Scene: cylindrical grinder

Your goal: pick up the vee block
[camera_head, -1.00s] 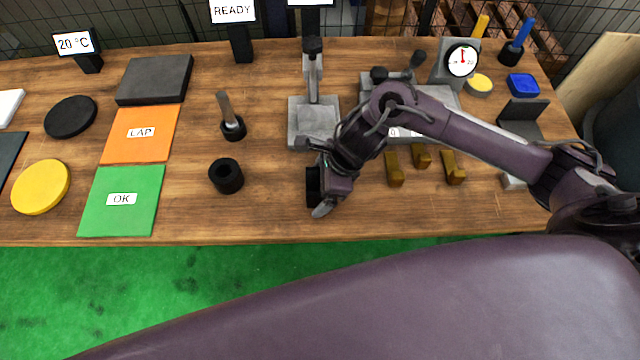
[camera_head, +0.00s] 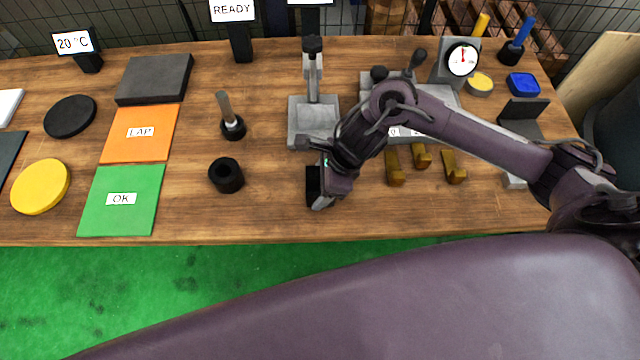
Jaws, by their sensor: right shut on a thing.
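My right gripper (camera_head: 320,186) is low over the front middle of the wooden table, with its arm coming in from the right. It is shut on a small dark block, which I take to be the vee block (camera_head: 312,184). Only the left side of this block shows; the gripper and wrist hide the rest. I cannot tell whether the block touches the table. My left gripper is not in view.
A black ring (camera_head: 226,175) stands to the left of the gripper. A grey stand (camera_head: 313,118) is behind it. Several brass pieces (camera_head: 395,168) are to the right under my arm. The green OK mat (camera_head: 122,215) lies at left. The table's front edge is close.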

